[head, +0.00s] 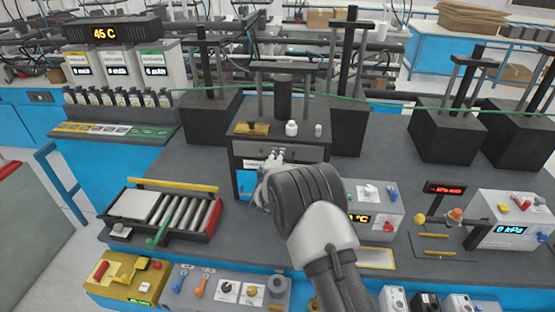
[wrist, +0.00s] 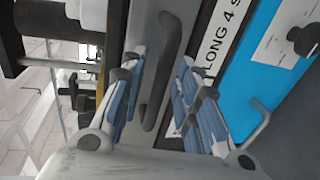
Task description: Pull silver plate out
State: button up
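In the wrist view, a dark bar handle (wrist: 163,70) is fixed to a grey front strip beside a label reading "LONG 4 S". My gripper (wrist: 161,62) is open, with one blue-padded finger on each side of the handle; I cannot tell whether either pad touches it. In the head view, my gripper (head: 273,158) is at the front of the dark press box (head: 310,153), and my arm hides part of that front. A flat silver plate (head: 133,204) lies on the left end of the roller tray; I cannot make out another plate at the press.
The roller tray (head: 160,237) stands left of my arm, with a yellow bar behind it. A yellow block (head: 252,129) and small white weights sit on top of the press box. Control boxes line the front edge. Grey bench between the tray and press is clear.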

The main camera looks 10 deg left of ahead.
grip_shut()
dwell(0.5)
